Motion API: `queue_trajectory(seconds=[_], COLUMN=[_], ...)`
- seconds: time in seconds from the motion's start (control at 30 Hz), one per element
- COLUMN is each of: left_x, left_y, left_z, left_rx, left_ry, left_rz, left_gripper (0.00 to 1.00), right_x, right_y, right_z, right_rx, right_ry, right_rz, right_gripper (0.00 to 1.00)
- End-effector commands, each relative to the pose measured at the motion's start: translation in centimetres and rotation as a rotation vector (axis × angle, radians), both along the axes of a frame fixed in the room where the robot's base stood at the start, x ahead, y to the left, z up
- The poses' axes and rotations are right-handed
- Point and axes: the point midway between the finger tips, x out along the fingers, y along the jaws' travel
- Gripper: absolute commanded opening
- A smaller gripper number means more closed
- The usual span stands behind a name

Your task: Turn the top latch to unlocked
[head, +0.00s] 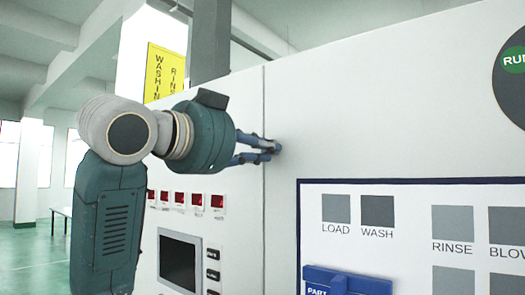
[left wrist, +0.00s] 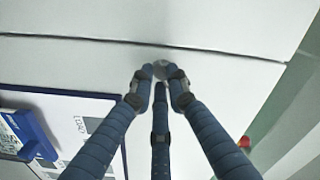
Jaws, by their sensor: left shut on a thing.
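The top latch (left wrist: 161,68) shows in the left wrist view as a small, round, grey metal piece on the white cabinet front, just beside the dark panel seam. My left gripper (head: 274,147) reaches the cabinet from the left in the head view. In the left wrist view, the fingertips of the left gripper (left wrist: 160,79) are closed around the latch, which they partly cover. In the head view the fingers hide the latch, and I cannot read its turn position. My right gripper is in neither view.
The white cabinet (head: 350,100) fills the right side. A blue-framed panel (head: 408,215) with grey squares and a blue holder (head: 345,281) sits below right. A screen (head: 178,262) and red switches (head: 197,200) lie below my left arm. A yellow sign (head: 163,73) stands behind.

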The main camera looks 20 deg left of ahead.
Motion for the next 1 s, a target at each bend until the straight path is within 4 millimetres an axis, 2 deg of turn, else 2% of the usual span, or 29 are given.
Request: queue_trajectory(seconds=[0.7, 1.0], left_x=[-0.1, -0.1], left_y=[-0.3, -0.2], left_z=[0.0, 0.2], left_rx=[-0.604, -0.786], left_ry=[0.22, 0.285], left_rz=[-0.002, -0.001], left_gripper=[0.0, 0.0], right_x=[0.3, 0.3], right_y=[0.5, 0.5], right_z=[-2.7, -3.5], right_rx=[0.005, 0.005], right_ry=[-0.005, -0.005], right_rz=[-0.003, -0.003], right_gripper=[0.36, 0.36])
